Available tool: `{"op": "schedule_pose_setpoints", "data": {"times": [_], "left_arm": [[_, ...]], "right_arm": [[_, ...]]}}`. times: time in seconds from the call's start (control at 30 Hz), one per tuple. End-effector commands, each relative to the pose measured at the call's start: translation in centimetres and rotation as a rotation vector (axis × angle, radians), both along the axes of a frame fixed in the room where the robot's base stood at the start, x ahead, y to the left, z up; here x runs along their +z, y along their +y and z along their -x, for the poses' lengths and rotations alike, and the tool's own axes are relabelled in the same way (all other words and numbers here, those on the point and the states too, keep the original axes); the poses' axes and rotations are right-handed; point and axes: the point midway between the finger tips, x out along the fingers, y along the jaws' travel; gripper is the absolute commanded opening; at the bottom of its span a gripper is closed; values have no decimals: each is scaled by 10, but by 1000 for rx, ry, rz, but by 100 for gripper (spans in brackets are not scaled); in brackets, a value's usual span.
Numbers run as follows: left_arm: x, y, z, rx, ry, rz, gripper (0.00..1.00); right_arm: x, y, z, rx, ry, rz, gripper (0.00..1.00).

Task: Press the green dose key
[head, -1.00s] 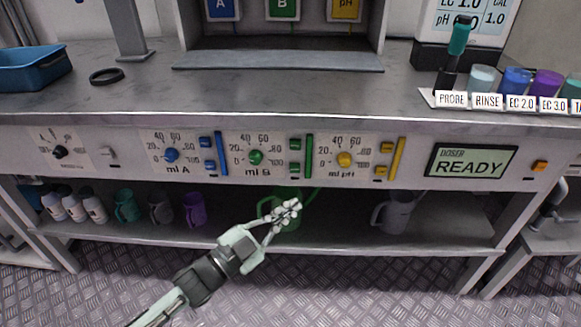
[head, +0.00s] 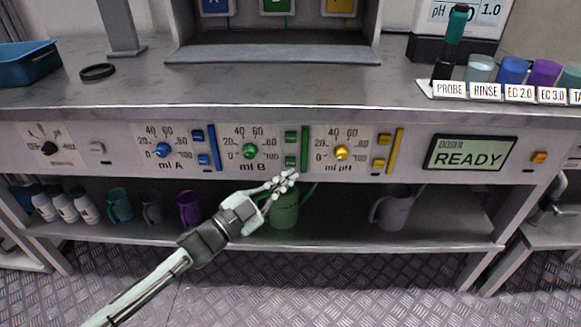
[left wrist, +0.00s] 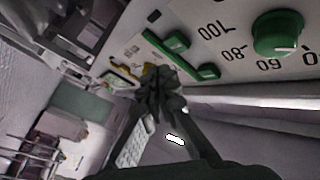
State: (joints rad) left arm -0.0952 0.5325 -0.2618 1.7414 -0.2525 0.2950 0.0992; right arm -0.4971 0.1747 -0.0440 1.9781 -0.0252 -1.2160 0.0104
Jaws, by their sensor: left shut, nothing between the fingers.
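I cannot tell by label which is the dose key. My left gripper (head: 284,181) is shut and empty, its fingertips just below the lower green key in the head view. I see no contact. My right gripper is not in view.
A display (head: 470,153) reads READY. A green jug (head: 284,212) stands on the lower shelf behind my gripper. The counter edge (head: 250,112) overhangs the panel.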

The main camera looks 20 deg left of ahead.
Motion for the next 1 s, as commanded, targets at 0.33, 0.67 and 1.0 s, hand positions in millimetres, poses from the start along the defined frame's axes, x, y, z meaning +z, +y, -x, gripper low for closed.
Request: {"op": "schedule_pose_setpoints", "data": {"times": [0.33,0.67,1.0], "left_arm": [[1,4,-14,1,1,0,0],[1,4,-14,1,1,0,0],[1,4,-14,0,0,0,0]], "right_arm": [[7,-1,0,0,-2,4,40],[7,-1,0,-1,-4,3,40],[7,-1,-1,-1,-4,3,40]]}}
